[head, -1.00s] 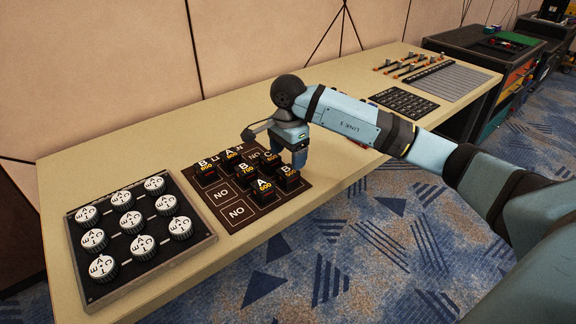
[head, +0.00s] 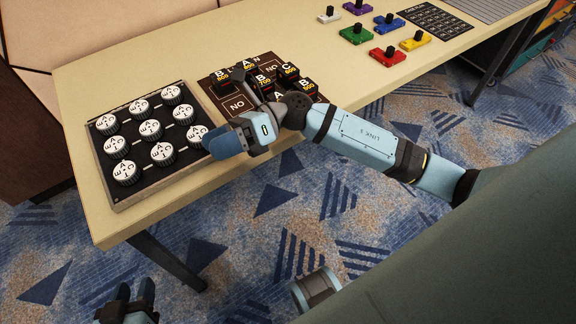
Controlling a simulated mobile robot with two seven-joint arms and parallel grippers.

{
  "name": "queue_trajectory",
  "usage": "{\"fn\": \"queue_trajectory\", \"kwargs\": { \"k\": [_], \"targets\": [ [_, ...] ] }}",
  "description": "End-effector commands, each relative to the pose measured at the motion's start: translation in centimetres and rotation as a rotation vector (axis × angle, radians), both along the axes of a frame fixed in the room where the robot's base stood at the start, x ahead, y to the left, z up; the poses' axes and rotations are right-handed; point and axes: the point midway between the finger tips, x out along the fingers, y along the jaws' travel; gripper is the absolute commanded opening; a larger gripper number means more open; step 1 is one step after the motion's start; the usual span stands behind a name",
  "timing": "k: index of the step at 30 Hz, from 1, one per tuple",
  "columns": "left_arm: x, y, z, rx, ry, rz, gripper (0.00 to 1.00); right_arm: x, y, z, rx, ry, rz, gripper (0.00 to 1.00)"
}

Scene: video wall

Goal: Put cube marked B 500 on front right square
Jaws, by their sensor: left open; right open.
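The dark board (head: 208,84) lies on the table with several black lettered cubes on it. A cube marked B (head: 306,88) sits at the board's front right square; its number is too small to read surely. A cube marked B 700 (head: 263,85) is near the middle, a C cube (head: 288,72) is behind the front right one, and an A cube (head: 280,97) is left of it. My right gripper (head: 234,112) is open and empty over the board's front left, hiding part of it. My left gripper (head: 134,291) is open and empty, low at the bottom left.
A panel of white round knobs (head: 150,130) stands just left of the board, close to my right gripper. Coloured sliders (head: 357,34) and a black keypad (head: 436,19) lie further right. The table (head: 330,70) is clear between board and sliders.

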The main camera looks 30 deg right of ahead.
Motion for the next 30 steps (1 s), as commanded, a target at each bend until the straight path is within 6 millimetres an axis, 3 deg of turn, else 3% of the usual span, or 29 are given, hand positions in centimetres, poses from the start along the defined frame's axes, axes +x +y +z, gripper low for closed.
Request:
{"fn": "queue_trajectory", "kwargs": {
  "k": [2, 4, 7, 11, 15, 18, 23, 30],
  "targets": [
    [0.0, 0.0, 0.0, 0.0, 0.0, -0.001, 0.43, -1.1, 0.7, 1.1, 0.249, 0.265, -0.122, 0.76],
    [0.0, 0.0, 0.0, 0.001, -0.001, -0.002, 0.43, -1.3, 0.1, 1.5, 0.449, 0.514, -0.232, 0.76],
    [0.0, 0.0, 0.0, 0.001, -0.001, -0.002, 0.43, -1.3, -1.8, 0.3, 0.714, 0.898, -0.388, 0.76],
    [0.0, 0.0, 0.0, 0.001, -0.001, -0.002, 0.43, -2.5, -4.9, -4.2, 1.018, 1.419, -0.582, 0.76],
    [0.0, 0.0, 0.0, 0.001, 0.001, -0.001, 0.43, -6.1, -7.0, -10.1, 1.259, 1.916, -0.752, 0.76],
    [0.0, 0.0, 0.0, 0.0, 0.0, 0.0, 0.43, -8.9, -7.5, -13.1, 1.362, 2.169, -0.833, 0.76],
    [0.0, -0.1, 0.0, -0.003, 0.001, 0.001, 0.43, -11.4, -7.6, -15.1, 1.432, 2.366, -0.891, 0.76],
    [0.0, -0.1, 0.0, -0.003, 0.001, 0.003, 0.43, -11.7, -7.6, -15.3, 1.437, 2.387, -0.897, 0.76]
  ]
}}
